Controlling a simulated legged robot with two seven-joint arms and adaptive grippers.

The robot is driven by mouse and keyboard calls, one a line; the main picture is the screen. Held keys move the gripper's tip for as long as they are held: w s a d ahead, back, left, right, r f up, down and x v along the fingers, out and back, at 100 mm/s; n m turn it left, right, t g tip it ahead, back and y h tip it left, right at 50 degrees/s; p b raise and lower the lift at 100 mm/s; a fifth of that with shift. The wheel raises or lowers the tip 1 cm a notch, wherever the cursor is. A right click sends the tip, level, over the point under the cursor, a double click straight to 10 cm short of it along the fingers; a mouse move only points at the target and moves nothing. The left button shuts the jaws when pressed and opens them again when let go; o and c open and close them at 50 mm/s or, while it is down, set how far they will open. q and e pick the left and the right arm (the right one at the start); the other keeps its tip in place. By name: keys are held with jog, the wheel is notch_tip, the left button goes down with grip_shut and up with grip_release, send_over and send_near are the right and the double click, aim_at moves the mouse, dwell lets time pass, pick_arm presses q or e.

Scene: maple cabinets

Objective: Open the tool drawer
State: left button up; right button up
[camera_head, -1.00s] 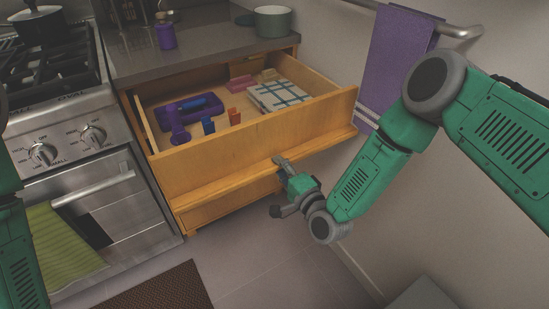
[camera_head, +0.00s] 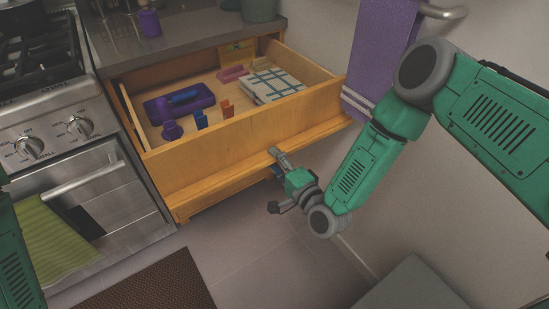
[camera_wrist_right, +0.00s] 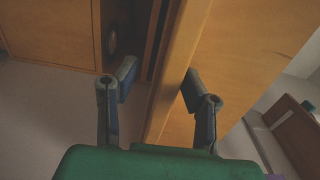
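The wooden tool drawer (camera_head: 235,139) is pulled well out, with its inside showing in the head view. A ledge runs along the bottom of its front. My right gripper (camera_head: 275,182) is at this ledge, right of its middle, one finger above it and the other lower in front. In the right wrist view the fingers of my right gripper (camera_wrist_right: 160,85) are apart, on either side of the drawer front's edge (camera_wrist_right: 172,75). Contact with the wood is unclear. My left arm shows only at the left edge; its gripper is out of view.
The drawer holds a purple tray (camera_head: 180,103), a checkered cloth (camera_head: 272,84) and small coloured items. A stove (camera_head: 75,150) with a green towel (camera_head: 48,238) stands left. A purple towel (camera_head: 382,50) hangs on the right wall.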

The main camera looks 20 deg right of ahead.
jog(key=shift+r, duration=0.2)
jog(key=shift+s, duration=0.15)
jog(key=v, duration=1.1)
jog(key=shift+s, duration=0.3)
jog(key=shift+d+f, duration=0.15)
